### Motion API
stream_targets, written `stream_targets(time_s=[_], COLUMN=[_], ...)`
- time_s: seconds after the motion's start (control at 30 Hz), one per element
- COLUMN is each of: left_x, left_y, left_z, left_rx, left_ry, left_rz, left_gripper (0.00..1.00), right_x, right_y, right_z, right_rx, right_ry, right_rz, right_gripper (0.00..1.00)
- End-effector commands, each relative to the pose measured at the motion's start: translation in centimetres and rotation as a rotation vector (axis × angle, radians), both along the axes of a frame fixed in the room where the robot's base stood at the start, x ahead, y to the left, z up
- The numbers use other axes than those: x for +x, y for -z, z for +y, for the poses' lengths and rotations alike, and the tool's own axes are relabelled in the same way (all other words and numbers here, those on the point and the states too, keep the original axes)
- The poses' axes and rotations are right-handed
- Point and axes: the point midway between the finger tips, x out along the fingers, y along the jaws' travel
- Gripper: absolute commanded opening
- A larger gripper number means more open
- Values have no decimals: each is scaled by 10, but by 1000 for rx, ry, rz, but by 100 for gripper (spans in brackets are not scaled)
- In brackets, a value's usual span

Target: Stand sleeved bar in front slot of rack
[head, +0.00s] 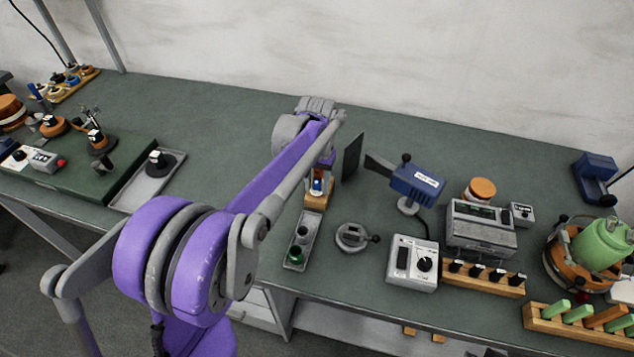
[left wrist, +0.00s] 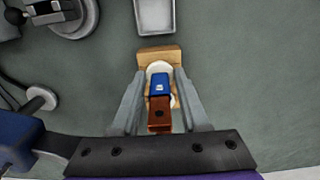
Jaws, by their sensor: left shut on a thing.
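My left gripper (head: 319,172) reaches over the middle of the bench, pointing down. In the left wrist view its fingers (left wrist: 161,80) are shut on the sleeved bar, a copper-brown bar (left wrist: 159,116) with a blue sleeve (left wrist: 159,84) bearing a small white mark. The sleeve also shows in the head view (head: 317,184). A small wooden rack (left wrist: 158,54) with pale round parts lies directly under the bar; its edge also shows in the head view (head: 317,199). The fingers and bar hide most of the rack, so I cannot tell whether the bar is in a slot. My right gripper is not in view.
A dark upright plate (head: 353,157) and a blue device (head: 417,186) stand to the right. A round grey fixture (head: 353,237) is nearby.

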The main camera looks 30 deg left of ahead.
Motion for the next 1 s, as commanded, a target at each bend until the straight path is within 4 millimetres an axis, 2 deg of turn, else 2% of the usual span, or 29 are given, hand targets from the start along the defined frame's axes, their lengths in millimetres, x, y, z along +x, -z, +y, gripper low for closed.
stream_targets(time_s=[0.97, 1.0], left_x=[0, 0], left_y=[11, 11], left_z=[0, 0], left_rx=[0, 0], left_ry=[0, 0], left_rz=[0, 0], left_gripper=[0, 46], right_x=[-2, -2], right_y=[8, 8], right_z=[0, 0], right_rx=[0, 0], right_ry=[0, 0], right_rz=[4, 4], right_gripper=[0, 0])
